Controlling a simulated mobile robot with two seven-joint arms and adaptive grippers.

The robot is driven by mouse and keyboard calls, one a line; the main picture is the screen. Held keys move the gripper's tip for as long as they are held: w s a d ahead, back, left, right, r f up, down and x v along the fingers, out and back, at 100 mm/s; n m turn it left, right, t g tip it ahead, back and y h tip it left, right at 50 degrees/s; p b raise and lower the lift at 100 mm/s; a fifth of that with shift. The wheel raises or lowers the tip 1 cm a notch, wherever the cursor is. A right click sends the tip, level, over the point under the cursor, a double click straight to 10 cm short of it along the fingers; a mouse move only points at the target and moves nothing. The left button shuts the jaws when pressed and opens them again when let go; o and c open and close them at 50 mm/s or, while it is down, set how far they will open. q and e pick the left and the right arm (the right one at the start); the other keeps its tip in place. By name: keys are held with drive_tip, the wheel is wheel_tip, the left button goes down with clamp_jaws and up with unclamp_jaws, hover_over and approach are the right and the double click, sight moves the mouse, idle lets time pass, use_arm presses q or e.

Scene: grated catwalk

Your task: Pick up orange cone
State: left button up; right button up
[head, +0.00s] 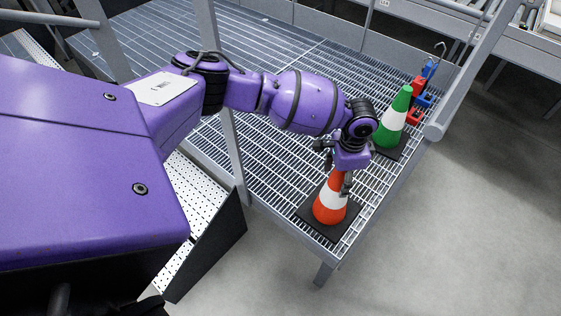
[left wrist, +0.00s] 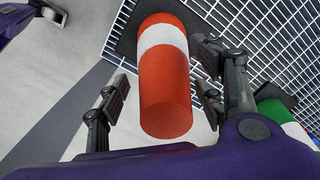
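The orange cone (head: 331,203) with a white band stands upright on its dark square base, near the corner of the grated platform. My left gripper (head: 340,176) is over the top of the cone, pointing down. In the left wrist view the cone (left wrist: 165,100) reaches up between the spread fingers of my left gripper (left wrist: 162,85). The fingers are open on either side of it, with gaps visible. In the head view the gripper partly hides the cone's tip.
A green and white cone (head: 391,120) stands just behind, with red and blue padlock-like items (head: 422,92) beyond it. The grated platform (head: 270,165) has railing posts (head: 226,130) near my arm. Bare concrete floor (head: 460,220) is clear at the right.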

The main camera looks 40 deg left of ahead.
use_arm(q)
clamp_jaws()
drive_tip(key=shift+r, duration=0.15)
idle(0.4)
